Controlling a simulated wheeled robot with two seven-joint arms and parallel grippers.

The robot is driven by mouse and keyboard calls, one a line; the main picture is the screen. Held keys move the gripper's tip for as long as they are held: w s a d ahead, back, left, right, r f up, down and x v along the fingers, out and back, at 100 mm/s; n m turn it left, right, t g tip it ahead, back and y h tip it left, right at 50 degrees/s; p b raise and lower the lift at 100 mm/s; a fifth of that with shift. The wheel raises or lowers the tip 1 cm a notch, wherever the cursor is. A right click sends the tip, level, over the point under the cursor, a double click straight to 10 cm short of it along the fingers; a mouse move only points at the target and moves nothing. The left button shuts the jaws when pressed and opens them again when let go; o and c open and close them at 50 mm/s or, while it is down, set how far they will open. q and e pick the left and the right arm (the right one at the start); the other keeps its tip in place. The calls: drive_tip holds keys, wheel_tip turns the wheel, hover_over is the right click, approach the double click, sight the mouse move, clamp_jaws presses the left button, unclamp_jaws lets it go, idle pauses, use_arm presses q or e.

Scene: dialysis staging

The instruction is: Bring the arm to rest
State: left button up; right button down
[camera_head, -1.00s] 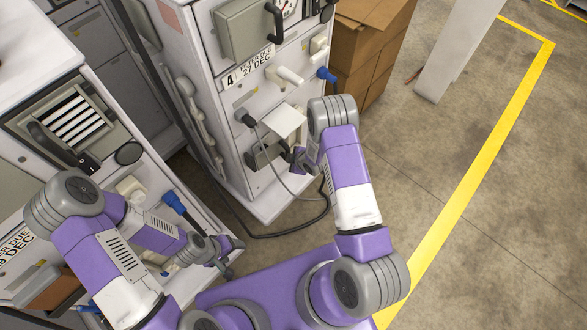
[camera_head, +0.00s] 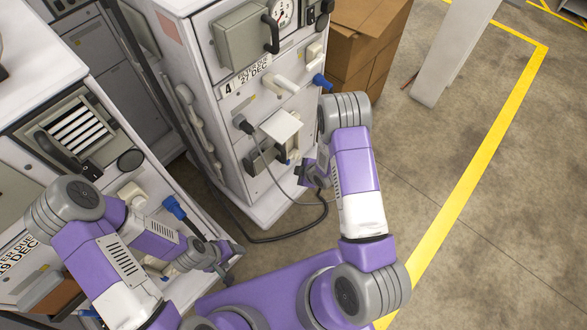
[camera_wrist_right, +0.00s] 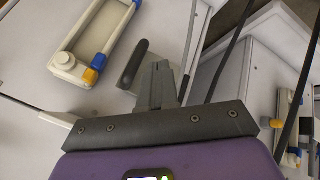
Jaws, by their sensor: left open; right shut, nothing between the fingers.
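My right arm (camera_head: 360,190) reaches forward, bent, in front of the white dialysis machine (camera_head: 240,165) marked 4. Its gripper (camera_head: 306,172) is partly hidden by the wrist, low beside the machine's front. In the right wrist view the gripper's fingers (camera_wrist_right: 160,84) are together with nothing between them. They point toward white equipment with a dark handle (camera_wrist_right: 132,64). My left arm (camera_head: 110,245) is folded at the lower left. Its gripper (camera_head: 232,262) is open and empty, near the front of the left machine (camera_head: 40,165).
A black cable (camera_head: 272,239) loops from machine 4 down past my right gripper. A small white shelf (camera_head: 281,126) and a blue-tipped fitting (camera_head: 321,82) stick out from that machine. Cardboard boxes (camera_head: 365,45) stand behind. Open floor (camera_head: 440,160) with a yellow line lies right.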

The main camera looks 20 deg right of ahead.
drive_tip(key=shift+d+p+v, duration=0.15)
drive_tip(key=shift+p+v, duration=0.05)
drive_tip(key=shift+v, duration=0.8)
drive_tip(key=shift+d+p+v, duration=0.15)
drive_tip(key=shift+v, duration=0.8)
drive_tip(key=s+a+m+g+y, duration=0.1)
drive_tip(key=s+a+m+g, duration=0.2)
drive_tip(key=s+a+m, duration=0.3)
drive_tip(key=s+a+m+g+y+p, duration=0.1)
drive_tip(key=s+a+m+g, duration=0.2)
drive_tip(key=s+a+m, duration=0.3)
drive_tip(key=s+m, duration=0.3)
drive_tip(key=s, duration=0.3)
drive_tip(key=shift+s+a, duration=0.3)
drive_tip(key=shift+a, duration=0.05)
drive_tip(key=shift+f, duration=0.1)
